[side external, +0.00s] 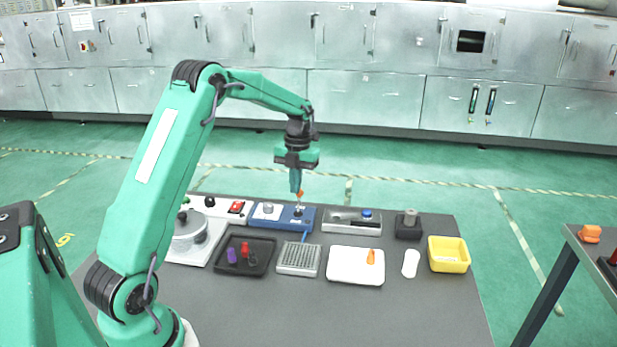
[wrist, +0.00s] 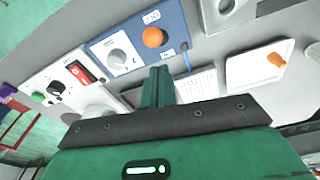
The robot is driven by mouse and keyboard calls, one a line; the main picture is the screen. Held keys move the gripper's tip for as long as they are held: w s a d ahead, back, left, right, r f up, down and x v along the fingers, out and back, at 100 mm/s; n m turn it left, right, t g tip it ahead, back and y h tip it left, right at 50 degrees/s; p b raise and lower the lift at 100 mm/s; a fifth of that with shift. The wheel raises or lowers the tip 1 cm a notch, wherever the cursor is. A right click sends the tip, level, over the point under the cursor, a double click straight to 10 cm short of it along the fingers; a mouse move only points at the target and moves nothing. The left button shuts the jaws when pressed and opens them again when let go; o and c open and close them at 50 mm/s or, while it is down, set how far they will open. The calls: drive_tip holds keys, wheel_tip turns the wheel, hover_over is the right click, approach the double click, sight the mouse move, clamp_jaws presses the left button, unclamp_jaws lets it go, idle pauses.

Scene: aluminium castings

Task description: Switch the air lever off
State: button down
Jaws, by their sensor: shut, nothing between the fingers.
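The air lever, with an orange ball on top (side external: 300,193), stands on a blue panel (side external: 282,222) at the back of the table. In the wrist view the orange ball (wrist: 153,37) sits between two small white labels, too small to read surely. The blue panel (wrist: 120,42) also carries a round white dial (wrist: 118,57). My gripper (side external: 296,191) is shut and empty, pointing down right beside the orange ball. In the wrist view its fingertips (wrist: 158,70) are close together just below the ball. I cannot tell whether they touch it.
Left of the panel is a white box with a red switch (side external: 237,207) and knobs. A grey unit with a blue button (side external: 367,214) stands to its right. In front lie a black tray (side external: 226,269), a grey rack (side external: 299,259) and a white tray (side external: 345,275). The table front is clear.

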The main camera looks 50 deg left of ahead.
drive_tip(key=w+a+r, duration=0.3)
drive_tip(key=r, duration=0.5)
drive_tip(key=shift+w+a, duration=0.25)
drive_tip(key=shift+a, duration=0.05)
idle(0.9)
idle(0.4)
